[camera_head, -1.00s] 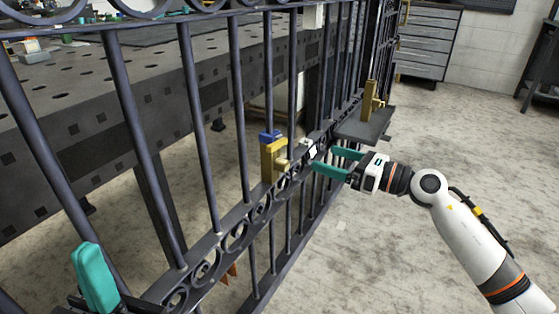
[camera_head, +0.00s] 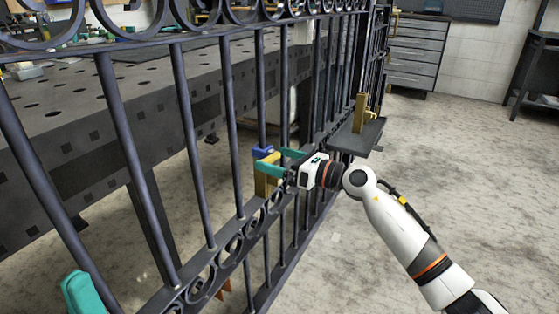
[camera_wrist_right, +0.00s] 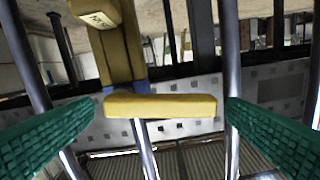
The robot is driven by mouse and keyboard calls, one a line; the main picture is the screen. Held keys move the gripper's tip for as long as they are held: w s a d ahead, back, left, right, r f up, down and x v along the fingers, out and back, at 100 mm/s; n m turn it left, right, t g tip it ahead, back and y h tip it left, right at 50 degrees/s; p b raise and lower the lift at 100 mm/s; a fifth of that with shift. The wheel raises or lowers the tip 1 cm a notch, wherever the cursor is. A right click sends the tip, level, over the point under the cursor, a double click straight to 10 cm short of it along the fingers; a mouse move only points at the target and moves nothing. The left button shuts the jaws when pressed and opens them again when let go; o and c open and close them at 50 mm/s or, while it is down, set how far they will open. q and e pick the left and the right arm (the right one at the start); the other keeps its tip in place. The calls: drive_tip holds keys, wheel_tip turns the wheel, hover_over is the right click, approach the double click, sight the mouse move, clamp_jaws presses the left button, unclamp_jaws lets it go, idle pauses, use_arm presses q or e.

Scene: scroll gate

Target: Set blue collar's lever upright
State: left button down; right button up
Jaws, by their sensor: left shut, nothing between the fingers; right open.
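The blue collar (camera_head: 263,152) sits on a gate bar above a brass bracket (camera_head: 263,184). In the right wrist view a little blue (camera_wrist_right: 140,86) shows behind a pale yellow bar (camera_wrist_right: 160,106), which looks like the lever. This bar lies level across the picture. My right gripper (camera_head: 272,161) is open at the collar. Its teal fingers stand either side of the lever in the wrist view, with gaps at both ends. My left gripper (camera_head: 82,293) is at the lower left edge, mostly cut off; one teal finger shows, shut and empty.
The dark iron gate (camera_head: 190,140) runs diagonally, its bars and scrollwork close to the right gripper. Another brass piece (camera_head: 360,112) stands on a dark plate (camera_head: 357,137) farther along. A perforated workbench (camera_head: 80,110) is behind the gate. The floor at right is clear.

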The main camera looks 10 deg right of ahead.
drive_tip(key=c, duration=1.4)
